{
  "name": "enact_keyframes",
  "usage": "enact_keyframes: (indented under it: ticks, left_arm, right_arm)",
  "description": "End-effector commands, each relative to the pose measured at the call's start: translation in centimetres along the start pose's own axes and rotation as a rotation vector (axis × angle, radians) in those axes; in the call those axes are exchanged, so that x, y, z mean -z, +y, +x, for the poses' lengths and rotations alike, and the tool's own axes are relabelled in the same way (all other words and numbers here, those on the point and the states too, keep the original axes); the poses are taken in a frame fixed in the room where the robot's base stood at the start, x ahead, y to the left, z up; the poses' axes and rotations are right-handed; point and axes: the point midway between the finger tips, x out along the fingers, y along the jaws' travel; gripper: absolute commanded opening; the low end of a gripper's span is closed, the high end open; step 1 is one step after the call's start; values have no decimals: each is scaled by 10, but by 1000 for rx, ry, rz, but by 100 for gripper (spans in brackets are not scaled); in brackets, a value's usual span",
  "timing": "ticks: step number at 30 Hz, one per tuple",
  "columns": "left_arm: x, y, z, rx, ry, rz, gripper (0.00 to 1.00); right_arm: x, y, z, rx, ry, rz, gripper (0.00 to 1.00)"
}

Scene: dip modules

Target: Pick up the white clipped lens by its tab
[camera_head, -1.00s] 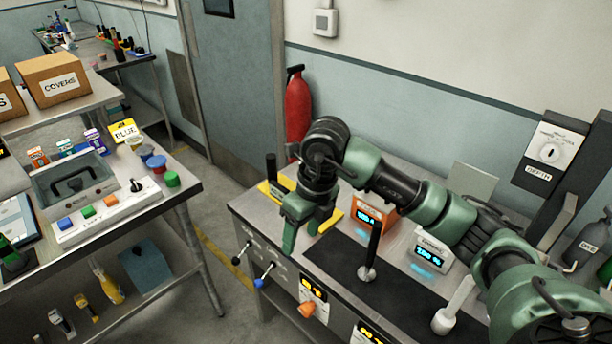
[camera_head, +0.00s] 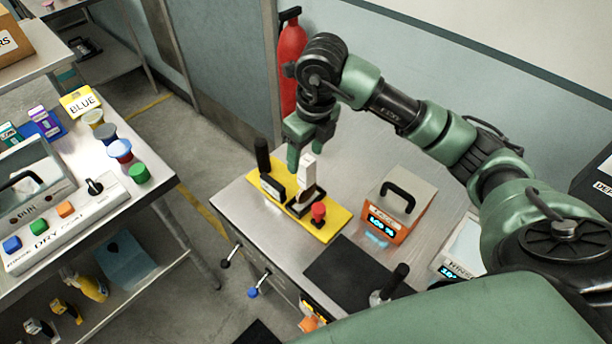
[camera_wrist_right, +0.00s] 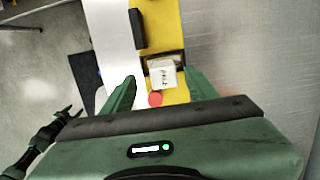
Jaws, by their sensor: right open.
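A small white upright block (camera_head: 307,172), which I take for the clipped lens, stands in a dark holder (camera_head: 302,205) on a yellow plate (camera_head: 328,229). Its tab is not clear to me. In the right wrist view the white block (camera_wrist_right: 162,76) carries small dark lettering and shows ahead of the space between the fingers. My right gripper (camera_head: 304,152) is open and empty, just above and beside the block's top; I see no contact. In the right wrist view a dark jointed arm, seemingly my left, ends in a small gripper (camera_wrist_right: 70,113) at the left edge.
On the yellow plate stand a black upright handle (camera_head: 262,155) and a red knob (camera_head: 319,211). An orange box with a display (camera_head: 398,213) and a dark mat (camera_head: 350,272) are to the right. A second bench with coloured caps (camera_head: 120,150) stands left, across a floor gap.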

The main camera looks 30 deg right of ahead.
Motion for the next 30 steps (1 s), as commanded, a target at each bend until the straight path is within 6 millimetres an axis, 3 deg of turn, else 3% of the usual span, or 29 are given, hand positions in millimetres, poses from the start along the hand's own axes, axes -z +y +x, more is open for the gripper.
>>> enact_keyframes:
  ticks: [6,13,22,23,28,30]
  left_arm:
    - [-14,-4,-17,5,-22,2,56]
    - [-6,-5,-32,5,-13,1,56]
    - [7,-1,-31,1,7,-2,56]
    - [7,-1,-31,1,6,-2,56]
    - [5,-1,-31,1,4,-2,56]
    - [4,-1,-31,1,3,-2,56]
  right_arm:
    - [2,-3,23,-1,6,2,58]
    - [1,-6,57,-2,3,1,58]
    - [1,-7,64,1,0,0,58]
    - [1,-7,64,1,-1,0,53]
    - [1,-7,64,1,0,0,5]
    - [1,-7,64,1,0,0,0]
